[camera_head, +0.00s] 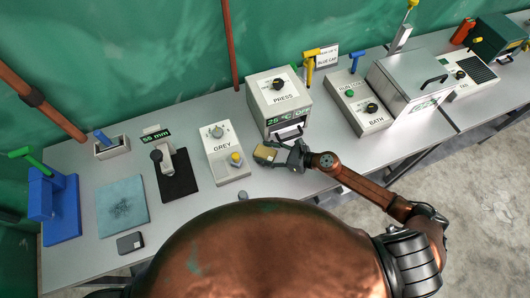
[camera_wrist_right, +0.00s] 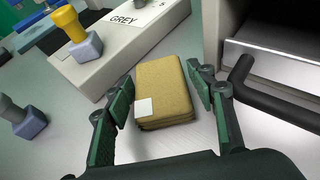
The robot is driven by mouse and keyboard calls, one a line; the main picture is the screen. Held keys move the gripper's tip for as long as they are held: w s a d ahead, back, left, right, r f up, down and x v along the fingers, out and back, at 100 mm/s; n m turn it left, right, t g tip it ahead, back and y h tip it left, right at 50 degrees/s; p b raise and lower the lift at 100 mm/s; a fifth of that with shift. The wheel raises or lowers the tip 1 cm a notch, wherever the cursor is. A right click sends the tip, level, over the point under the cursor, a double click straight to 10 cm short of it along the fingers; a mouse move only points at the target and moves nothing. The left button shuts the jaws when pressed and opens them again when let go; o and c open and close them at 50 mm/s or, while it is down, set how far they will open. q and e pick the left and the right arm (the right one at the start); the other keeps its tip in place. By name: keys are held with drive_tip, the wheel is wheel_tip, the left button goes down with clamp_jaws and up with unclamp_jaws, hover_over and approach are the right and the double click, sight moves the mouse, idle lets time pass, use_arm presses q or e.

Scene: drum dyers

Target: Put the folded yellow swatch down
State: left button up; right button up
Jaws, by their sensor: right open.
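The folded yellow swatch (camera_wrist_right: 163,88) is a thick mustard-coloured stack with a small white label at one corner. It appears to lie flat on the grey table, between the grey box and the press; it also shows in the head view (camera_head: 265,153). My right gripper (camera_wrist_right: 170,100) is open around it, with one green-padded finger on each side and gaps between the fingers and the swatch. In the head view my right gripper (camera_head: 275,154) reaches in from the right and partly covers the swatch. My left gripper is not in view.
The GREY box (camera_head: 222,150) with a yellow knob stands left of the swatch. The press (camera_head: 278,100), with its black handle, stands behind it. A small grey-blue knobbed piece (camera_wrist_right: 30,122) stands near the table's front. The BATH box (camera_head: 358,105) is farther right.

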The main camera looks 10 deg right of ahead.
drive_tip(key=shift+a+f, duration=0.1)
drive_tip(key=c, duration=1)
